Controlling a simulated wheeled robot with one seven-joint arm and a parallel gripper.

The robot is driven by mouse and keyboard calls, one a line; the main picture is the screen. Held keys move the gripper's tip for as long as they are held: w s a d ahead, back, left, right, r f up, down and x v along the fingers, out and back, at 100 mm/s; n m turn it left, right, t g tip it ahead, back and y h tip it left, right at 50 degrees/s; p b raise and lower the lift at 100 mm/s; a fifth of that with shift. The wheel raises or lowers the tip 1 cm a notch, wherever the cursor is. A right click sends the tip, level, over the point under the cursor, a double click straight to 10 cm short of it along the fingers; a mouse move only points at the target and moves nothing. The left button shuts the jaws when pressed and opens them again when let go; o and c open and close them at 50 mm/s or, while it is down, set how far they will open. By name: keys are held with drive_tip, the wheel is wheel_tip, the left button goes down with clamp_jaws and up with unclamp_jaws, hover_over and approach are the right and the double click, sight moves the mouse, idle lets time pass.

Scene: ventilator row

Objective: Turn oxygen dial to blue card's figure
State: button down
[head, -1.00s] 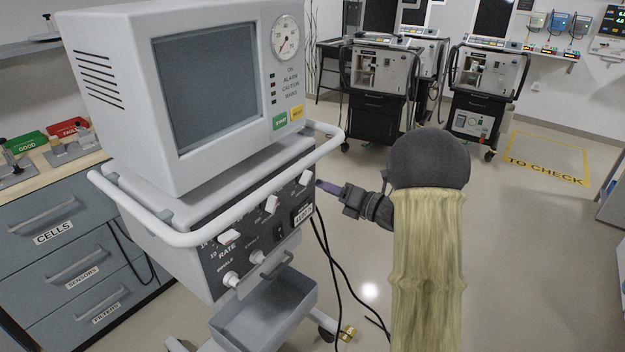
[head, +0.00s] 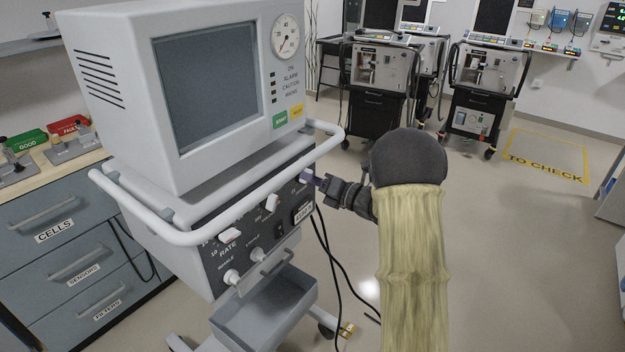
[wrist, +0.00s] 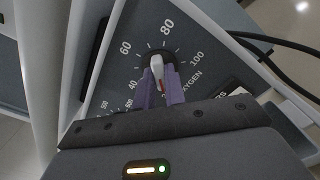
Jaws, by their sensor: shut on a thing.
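The oxygen dial (wrist: 156,66) is a white bar-shaped knob with a red mark, on the ventilator's dark front panel. Figures 40, 60, 80 and 100 run around it, and "OXYGEN" is partly hidden. The knob's upper end lies between 60 and 80. My gripper (wrist: 158,82) is shut on the knob, with one purple finger on each side. In the head view my gripper (head: 314,180) reaches the panel's right end from the right, at the oxygen dial (head: 305,176). I cannot make out a blue card in either view.
A white rail (head: 230,205) runs around the ventilator (head: 130,90) just above the panel. Other white knobs (head: 271,202) sit to the left. A grey tray (head: 265,312) is below, and black cables (head: 330,260) hang near my arm. Open floor lies to the right.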

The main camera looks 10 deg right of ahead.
drive_tip(key=shift+m+b, duration=0.3)
drive_tip(key=shift+m, duration=0.2)
drive_tip(key=shift+d+m+p, duration=0.1)
drive_tip(key=shift+m+p, duration=4.6)
drive_tip(key=shift+m, duration=8.2)
